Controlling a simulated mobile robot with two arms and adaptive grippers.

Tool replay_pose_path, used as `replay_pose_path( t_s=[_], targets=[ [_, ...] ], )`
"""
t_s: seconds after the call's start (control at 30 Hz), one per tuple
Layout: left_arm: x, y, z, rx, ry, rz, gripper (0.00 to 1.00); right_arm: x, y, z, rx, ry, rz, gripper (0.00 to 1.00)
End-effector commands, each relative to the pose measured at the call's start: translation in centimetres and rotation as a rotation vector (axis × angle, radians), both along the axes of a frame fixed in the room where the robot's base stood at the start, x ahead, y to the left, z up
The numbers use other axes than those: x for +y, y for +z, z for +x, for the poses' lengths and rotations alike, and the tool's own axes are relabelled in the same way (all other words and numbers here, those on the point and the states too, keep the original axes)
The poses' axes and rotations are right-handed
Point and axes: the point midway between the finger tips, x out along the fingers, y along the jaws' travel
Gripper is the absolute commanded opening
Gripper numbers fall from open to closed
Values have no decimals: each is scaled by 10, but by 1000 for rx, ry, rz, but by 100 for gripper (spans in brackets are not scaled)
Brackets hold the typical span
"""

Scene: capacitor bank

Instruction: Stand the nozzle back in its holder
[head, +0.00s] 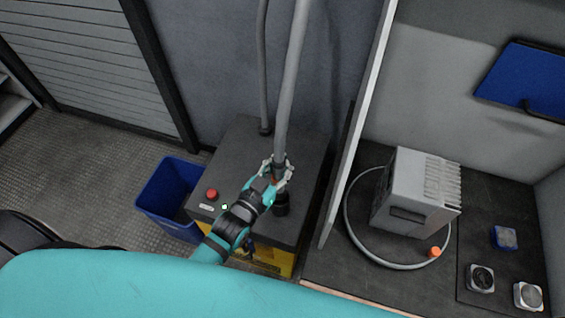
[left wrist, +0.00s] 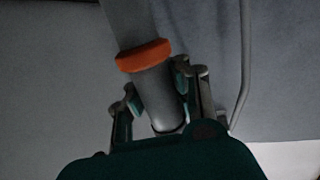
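The nozzle is a grey tube with an orange collar (left wrist: 143,56) on the end of a thick grey hose (head: 291,85). In the head view my left gripper (head: 276,174) is around the nozzle, above the dark cabinet. In the left wrist view its fingers (left wrist: 158,98) lie close on both sides of the grey tube, below the collar, and appear shut on it. A short black cup (head: 282,207), apparently the holder, stands on the cabinet top just below the gripper. The gripper hides the nozzle's lower end, so I cannot tell whether it is inside the cup. My right gripper is not in view.
The dark cabinet (head: 240,150) has a red button (head: 211,194) and a thinner grey pipe (head: 262,65). A blue bin (head: 160,197) stands to its left. A white panel edge (head: 352,150) separates it from a bench with a grey box (head: 410,188).

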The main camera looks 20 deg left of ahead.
Motion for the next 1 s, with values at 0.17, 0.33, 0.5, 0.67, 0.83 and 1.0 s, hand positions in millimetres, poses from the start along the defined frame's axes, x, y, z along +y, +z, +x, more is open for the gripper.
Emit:
replay_pose_path(
  t_s=[0.17,0.33,0.5,0.67,0.83,1.0],
  targets=[
    [0,-16,0,-2,0,-1,0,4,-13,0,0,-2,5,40],
    [0,-30,0,-1,0,0,0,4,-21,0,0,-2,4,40],
    [0,-44,0,-2,0,-1,0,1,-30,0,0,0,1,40],
    [0,-57,0,-1,0,0,0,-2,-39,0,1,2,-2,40],
    [0,-64,0,-2,0,-1,0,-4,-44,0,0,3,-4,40],
    [0,-66,0,-2,0,-1,0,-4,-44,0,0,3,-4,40]
  ],
)
